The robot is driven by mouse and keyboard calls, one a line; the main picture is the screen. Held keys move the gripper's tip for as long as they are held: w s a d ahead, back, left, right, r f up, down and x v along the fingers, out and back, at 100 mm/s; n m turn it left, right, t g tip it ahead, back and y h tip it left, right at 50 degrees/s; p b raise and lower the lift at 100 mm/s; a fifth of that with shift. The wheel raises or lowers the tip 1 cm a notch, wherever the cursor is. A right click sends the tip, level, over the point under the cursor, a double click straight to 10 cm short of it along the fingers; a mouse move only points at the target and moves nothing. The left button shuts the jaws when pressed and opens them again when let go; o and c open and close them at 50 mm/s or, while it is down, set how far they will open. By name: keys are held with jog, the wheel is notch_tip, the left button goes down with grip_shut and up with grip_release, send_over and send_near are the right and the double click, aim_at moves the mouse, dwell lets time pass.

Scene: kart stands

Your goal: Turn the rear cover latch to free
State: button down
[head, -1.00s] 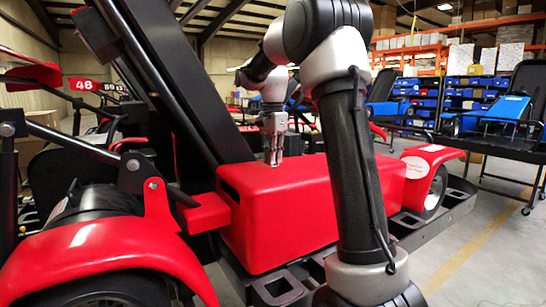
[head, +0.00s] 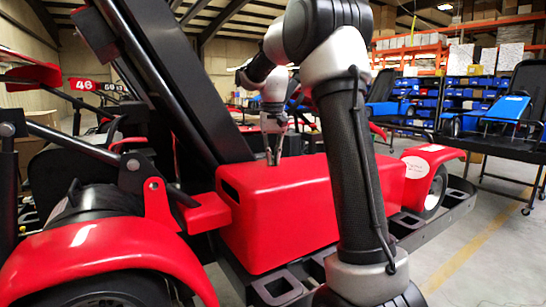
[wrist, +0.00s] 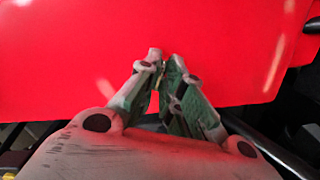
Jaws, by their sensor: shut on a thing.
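The red rear cover (head: 290,210) is a long box at the back of the kart. It also fills the upper part of the wrist view (wrist: 120,45). My gripper (head: 273,162) points down at the cover's top, near its far edge. In the wrist view my gripper (wrist: 166,62) has its two fingertips close together, shut on the rear cover latch. The latch is almost wholly hidden between the tips, so its angle cannot be told.
The kart's red rear fender (head: 110,250) and wheel stand at the left. A black slotted bumper (head: 285,285) runs below the cover. A black slanted panel (head: 175,80) rises left of my gripper. Open floor (head: 475,240) lies at the right.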

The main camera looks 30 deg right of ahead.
jog(key=n, duration=0.5)
dwell(0.6)
jog(key=c, duration=1.6)
grip_release()
jog(key=shift+o, duration=0.2)
notch_tip(320, 180, up, 12)
